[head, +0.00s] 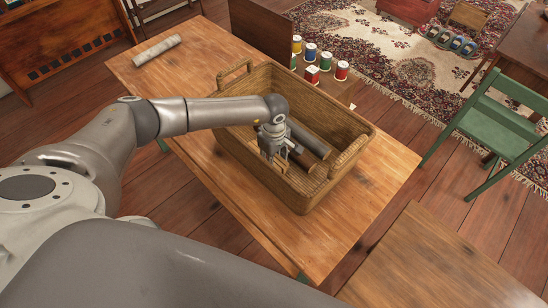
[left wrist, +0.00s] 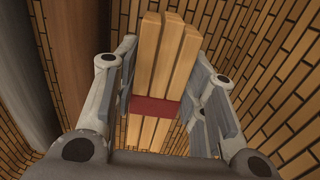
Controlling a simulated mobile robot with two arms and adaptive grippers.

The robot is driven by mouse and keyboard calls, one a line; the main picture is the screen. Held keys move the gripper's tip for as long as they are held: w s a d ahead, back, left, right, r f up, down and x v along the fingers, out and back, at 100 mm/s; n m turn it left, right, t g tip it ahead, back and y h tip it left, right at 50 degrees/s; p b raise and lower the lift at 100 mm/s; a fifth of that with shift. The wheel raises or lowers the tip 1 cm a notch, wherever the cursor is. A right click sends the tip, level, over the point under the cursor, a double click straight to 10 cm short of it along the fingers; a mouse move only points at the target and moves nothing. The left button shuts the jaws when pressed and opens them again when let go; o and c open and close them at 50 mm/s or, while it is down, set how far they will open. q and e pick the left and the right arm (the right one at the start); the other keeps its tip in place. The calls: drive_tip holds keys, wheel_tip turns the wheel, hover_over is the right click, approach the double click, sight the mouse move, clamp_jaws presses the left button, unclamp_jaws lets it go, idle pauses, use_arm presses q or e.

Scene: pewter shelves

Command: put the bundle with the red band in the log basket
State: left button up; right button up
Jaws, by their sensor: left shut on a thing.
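The log basket (head: 298,196) is a brown woven basket with handles, standing on a wooden table. My left gripper (head: 272,155) reaches down inside it. In the left wrist view my left gripper (left wrist: 165,105) is shut on a bundle of pale wooden sticks (left wrist: 170,55) with a red band (left wrist: 155,107) around it. The bundle is between the basket's walls, which show behind it. In the head view the bundle is mostly hidden by the gripper. I cannot tell whether it touches the basket floor. My right gripper is not in view.
Brown and grey logs (head: 307,141) lie in the basket beside the gripper. A pale roll (head: 157,50) lies at the table's far left. Several coloured spools (head: 311,73) stand beyond the basket. A green chair (head: 498,130) stands at the right.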

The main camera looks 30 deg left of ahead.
use_arm(q)
drive_tip(key=shift+f, duration=0.25)
drive_tip(key=shift+f, duration=0.2)
drive_tip(key=o, duration=0.8)
drive_tip(key=shift+c, duration=0.2)
drive_tip(key=shift+o, duration=1.4)
drive_tip(key=shift+r, duration=0.1)
